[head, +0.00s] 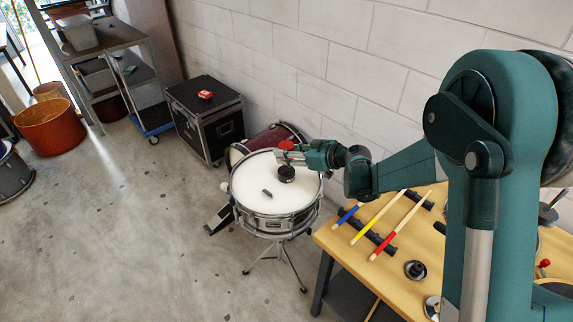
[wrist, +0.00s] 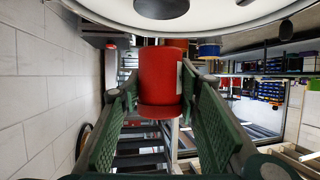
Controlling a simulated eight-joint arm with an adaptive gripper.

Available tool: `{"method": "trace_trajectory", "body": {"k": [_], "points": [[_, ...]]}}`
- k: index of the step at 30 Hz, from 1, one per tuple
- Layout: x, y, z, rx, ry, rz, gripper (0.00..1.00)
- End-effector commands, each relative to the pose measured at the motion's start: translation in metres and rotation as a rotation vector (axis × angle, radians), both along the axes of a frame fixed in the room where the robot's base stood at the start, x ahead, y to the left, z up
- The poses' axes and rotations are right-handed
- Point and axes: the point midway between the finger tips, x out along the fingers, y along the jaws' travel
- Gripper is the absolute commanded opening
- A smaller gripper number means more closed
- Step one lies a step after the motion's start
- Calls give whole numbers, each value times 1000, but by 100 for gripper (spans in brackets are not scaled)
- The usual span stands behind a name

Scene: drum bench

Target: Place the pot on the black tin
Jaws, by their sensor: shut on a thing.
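The red pot (head: 286,145) is at the tip of my gripper (head: 282,155), above the snare drum's white head. In the wrist view the red pot (wrist: 160,80) stands between the two green fingers of my gripper (wrist: 160,108), which is shut on it. The black tin (head: 286,174) sits on the drum head, just below my gripper and the pot in the head view, with a gap between pot and tin. A dark round thing (wrist: 162,7) on the white surface at the top edge of the wrist view is cut off; it looks like the tin.
A wooden bench (head: 335,237) with coloured sticks is at the right. A black case (head: 205,118) and a white block wall (head: 320,60) stand behind.

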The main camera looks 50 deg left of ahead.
Motion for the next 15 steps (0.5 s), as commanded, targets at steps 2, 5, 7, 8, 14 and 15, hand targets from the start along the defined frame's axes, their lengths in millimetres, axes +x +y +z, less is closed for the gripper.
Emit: {"method": "trace_trajectory", "body": {"k": [2,5,7,8,14,15], "points": [[0,0,-8,0,0,0,20],[0,0,-12,0,0,0,20],[0,0,-13,0,0,0,20],[0,0,-13,0,0,0,20],[0,0,-13,0,0,0,20],[0,0,-13,0,0,0,20]]}}
